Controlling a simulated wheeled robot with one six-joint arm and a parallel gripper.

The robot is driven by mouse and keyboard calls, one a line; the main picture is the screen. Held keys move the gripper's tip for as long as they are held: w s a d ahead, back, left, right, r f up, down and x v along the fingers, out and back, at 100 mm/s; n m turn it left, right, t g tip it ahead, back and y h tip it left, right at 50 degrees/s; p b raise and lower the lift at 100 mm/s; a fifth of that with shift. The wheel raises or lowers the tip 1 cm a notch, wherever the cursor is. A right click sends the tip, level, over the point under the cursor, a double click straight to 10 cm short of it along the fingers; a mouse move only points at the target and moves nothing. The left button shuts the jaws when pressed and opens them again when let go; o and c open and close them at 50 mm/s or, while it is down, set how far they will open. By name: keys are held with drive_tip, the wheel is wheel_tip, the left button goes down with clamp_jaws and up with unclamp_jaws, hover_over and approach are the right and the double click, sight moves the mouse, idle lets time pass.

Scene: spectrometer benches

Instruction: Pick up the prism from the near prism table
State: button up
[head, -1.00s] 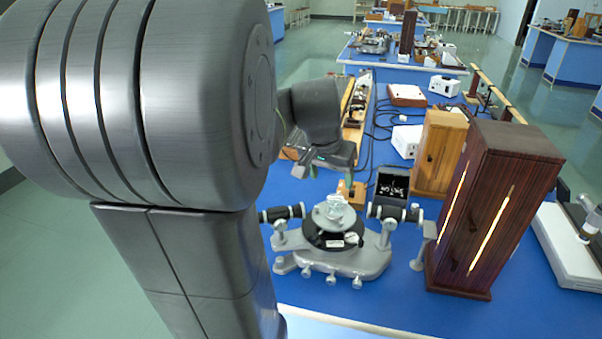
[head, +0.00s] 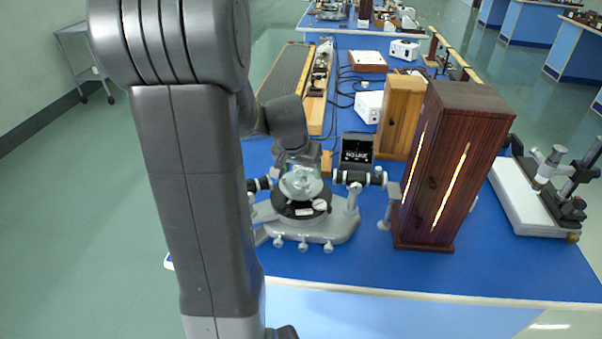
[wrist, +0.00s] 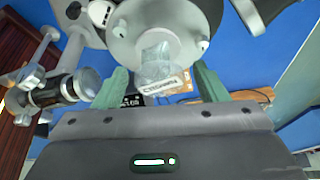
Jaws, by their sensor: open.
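The near prism table (head: 300,184) is a round pale grey plate on the spectrometer, above a dark disc. The clear glass prism shows in the wrist view (wrist: 157,68) on the round plate (wrist: 180,28). In the head view it is small and hard to separate from my gripper. My gripper (wrist: 160,82) is open, with its two green fingers apart, one on each side of the prism in the picture. I cannot tell whether either finger touches it. In the head view my gripper (head: 301,168) is right at the prism table.
The spectrometer's telescope tubes flank the prism table; one is at the right (head: 360,177). A tall dark wooden cabinet (head: 448,165) stands close on the right. A lighter wooden box (head: 400,115) is behind it. The blue bench top (head: 370,270) is clear in front.

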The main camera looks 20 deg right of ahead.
drive_tip(key=shift+x, duration=0.8)
drive_tip(key=shift+s, duration=0.1)
drive_tip(key=c, duration=1.1)
drive_tip(key=shift+o, duration=0.2)
drive_tip(key=shift+r, duration=0.15)
